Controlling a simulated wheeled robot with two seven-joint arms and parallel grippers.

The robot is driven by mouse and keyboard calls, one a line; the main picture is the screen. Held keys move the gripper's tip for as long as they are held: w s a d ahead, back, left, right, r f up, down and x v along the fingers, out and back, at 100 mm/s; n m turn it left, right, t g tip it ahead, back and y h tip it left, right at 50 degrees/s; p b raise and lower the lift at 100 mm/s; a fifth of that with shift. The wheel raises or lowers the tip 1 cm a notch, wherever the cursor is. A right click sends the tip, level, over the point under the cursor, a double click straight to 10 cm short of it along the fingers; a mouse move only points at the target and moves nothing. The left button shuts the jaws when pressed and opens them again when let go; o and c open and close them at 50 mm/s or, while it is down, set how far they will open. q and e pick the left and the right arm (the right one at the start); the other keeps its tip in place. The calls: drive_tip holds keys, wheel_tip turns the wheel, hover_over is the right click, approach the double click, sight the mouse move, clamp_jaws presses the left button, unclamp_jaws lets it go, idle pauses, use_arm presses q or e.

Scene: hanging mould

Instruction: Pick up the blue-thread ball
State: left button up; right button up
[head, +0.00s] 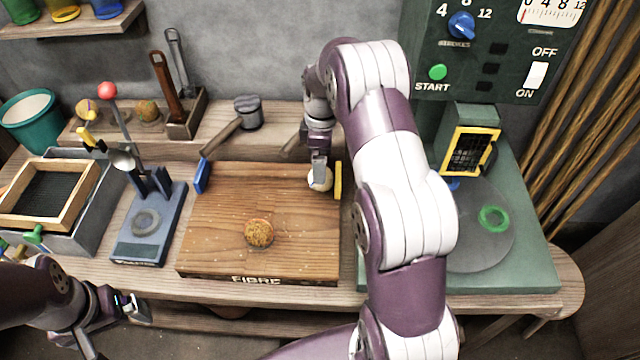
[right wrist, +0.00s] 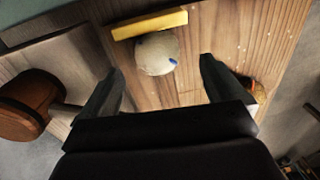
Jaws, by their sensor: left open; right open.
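A pale ball with a small blue mark (right wrist: 157,53) lies on the wooden board (head: 215,215), beside a yellow block. In the head view the pale ball (head: 320,181) is partly covered by my right gripper (head: 319,168). In the right wrist view my right gripper (right wrist: 160,80) is open, with the ball beyond and between its fingertips, not clasped. A brown fibre ball (head: 259,233) sits near the board's front. Two more balls stand on the back ledge, one with purple and yellow on it (head: 87,109) and one brown (head: 147,111). My left gripper (head: 137,308) is open and empty at lower left.
The yellow block (head: 338,180) and a blue block (head: 202,176) flank the board. A blue stand (head: 150,222) is left; a green machine (head: 500,270) is right.

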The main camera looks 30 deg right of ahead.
sight(329, 177)
drive_tip(key=f, duration=0.6)
drive_tip(key=shift+d+f, duration=0.2)
drive_tip(key=shift+f, duration=0.05)
drive_tip(key=shift+r, duration=0.1)
drive_tip(key=shift+c, duration=0.3)
